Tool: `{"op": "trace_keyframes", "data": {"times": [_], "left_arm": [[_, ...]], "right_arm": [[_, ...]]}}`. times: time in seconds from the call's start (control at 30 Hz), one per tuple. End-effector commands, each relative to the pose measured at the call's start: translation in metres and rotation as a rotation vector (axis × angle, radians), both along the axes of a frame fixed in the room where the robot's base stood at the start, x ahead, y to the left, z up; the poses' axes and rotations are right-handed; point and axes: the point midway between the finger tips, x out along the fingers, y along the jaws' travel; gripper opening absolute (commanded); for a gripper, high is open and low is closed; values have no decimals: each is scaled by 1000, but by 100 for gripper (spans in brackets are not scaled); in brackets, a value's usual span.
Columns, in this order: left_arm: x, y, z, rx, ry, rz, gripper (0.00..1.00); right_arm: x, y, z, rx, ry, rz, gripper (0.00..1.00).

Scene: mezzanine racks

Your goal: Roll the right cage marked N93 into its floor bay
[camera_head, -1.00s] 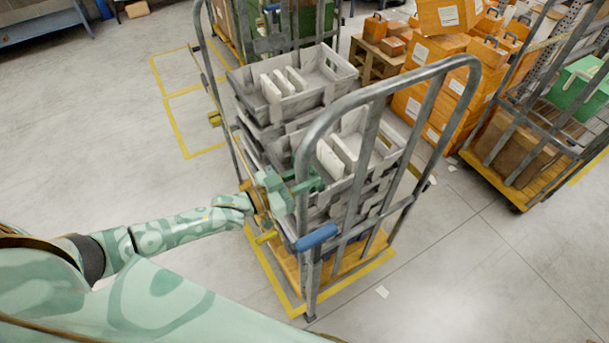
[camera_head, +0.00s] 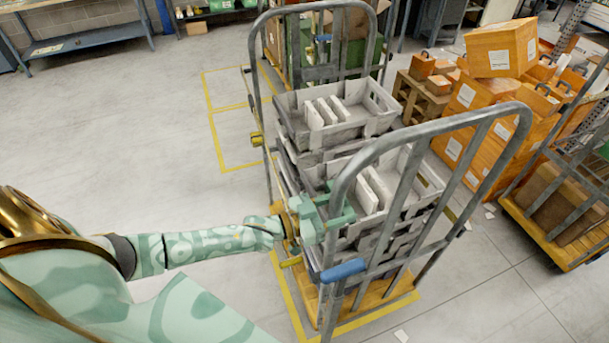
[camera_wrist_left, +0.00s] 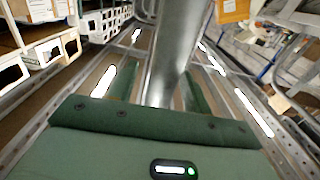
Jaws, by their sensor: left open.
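A grey tubular roll cage (camera_head: 372,150) on a yellow base stands in front of me, loaded with stacked grey totes (camera_head: 345,125). I cannot read an N93 mark on it. A blue grip (camera_head: 343,270) sits low on its near frame. Yellow floor lines (camera_head: 288,300) run along its base on the near and left sides. My left gripper (camera_head: 328,214) is at the cage's near-left side, above the blue grip. In the left wrist view, its open green fingers (camera_wrist_left: 160,95) lie either side of a grey tube (camera_wrist_left: 172,60). My right gripper is out of view.
Empty yellow-outlined floor bays (camera_head: 235,125) lie left of the cage. Another cage (camera_head: 325,45) stands behind it. A loaded cart (camera_head: 560,215) and orange boxes (camera_head: 480,120) crowd the right. The left floor is clear up to a blue bench (camera_head: 85,40).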

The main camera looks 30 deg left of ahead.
Motion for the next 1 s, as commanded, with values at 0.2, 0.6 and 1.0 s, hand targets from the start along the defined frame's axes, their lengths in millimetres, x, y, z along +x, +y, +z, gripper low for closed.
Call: {"op": "trace_keyframes", "data": {"times": [0.2, 0.6, 1.0], "left_arm": [[-23, 18, -3, 2, 5, 0, 49], [-104, 81, -3, 1, 3, -1, 49], [-128, 100, 1, 0, -2, 0, 49]], "right_arm": [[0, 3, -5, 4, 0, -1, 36], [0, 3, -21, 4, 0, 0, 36], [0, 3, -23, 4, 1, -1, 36]]}}
